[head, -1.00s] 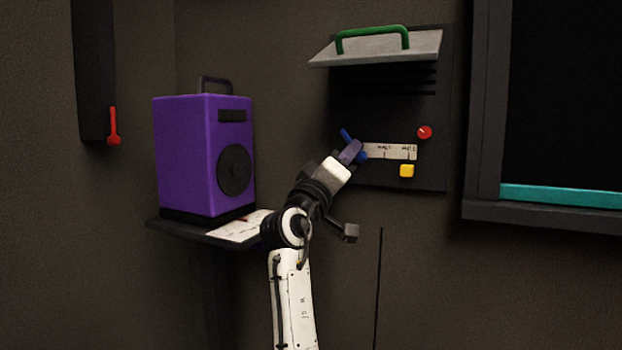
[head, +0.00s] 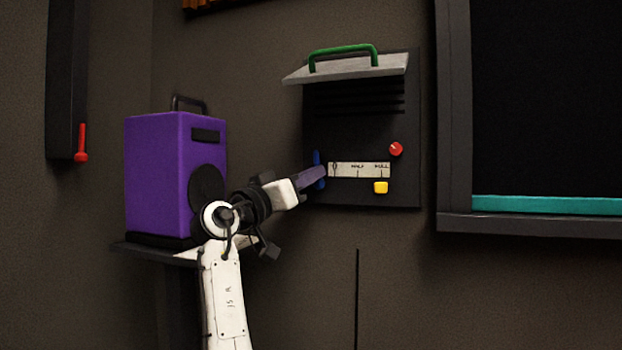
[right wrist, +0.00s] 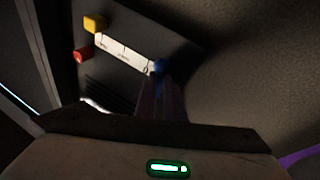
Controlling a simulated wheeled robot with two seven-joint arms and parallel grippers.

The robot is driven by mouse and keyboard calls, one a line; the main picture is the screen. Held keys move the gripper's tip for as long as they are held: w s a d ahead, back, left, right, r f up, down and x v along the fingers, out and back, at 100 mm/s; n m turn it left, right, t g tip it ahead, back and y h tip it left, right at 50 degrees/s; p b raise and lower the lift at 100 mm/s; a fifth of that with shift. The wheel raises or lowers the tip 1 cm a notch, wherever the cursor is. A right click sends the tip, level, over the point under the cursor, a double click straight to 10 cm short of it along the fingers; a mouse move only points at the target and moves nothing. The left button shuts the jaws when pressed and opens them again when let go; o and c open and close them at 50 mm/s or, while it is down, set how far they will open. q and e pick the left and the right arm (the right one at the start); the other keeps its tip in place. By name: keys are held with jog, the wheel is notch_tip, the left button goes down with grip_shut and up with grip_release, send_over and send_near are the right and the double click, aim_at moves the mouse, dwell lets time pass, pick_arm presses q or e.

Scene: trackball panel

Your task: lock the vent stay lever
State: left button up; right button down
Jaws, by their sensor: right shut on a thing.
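A blue lever (head: 317,157) sits at the left end of the white scale on a dark wall panel. It stands about upright, its middle hidden by my right gripper (head: 321,173). That gripper reaches in from the left and is shut on the lever. In the right wrist view, a blue end of the lever (right wrist: 159,66) shows just beyond the purple fingers (right wrist: 160,90), near the scale's 0 end. Above it, a grey vent flap (head: 350,69) with a green handle (head: 343,50) is tilted out from the panel. My left gripper is not in view.
The scale (head: 359,169) reads 0, HALF, FULL. A red knob (head: 396,149) and a yellow button (head: 381,187) lie at its right end. A purple box (head: 160,170) stands on a shelf left of my arm. A red-handled lever (head: 81,145) hangs at far left.

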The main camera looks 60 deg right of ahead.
jog(key=shift+f, duration=0.15)
jog(key=c, duration=2.1)
grip_release()
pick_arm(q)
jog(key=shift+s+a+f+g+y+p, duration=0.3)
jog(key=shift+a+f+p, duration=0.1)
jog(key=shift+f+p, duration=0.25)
pick_arm(e)
jog(key=v, duration=1)
jog(key=shift+a, duration=0.15)
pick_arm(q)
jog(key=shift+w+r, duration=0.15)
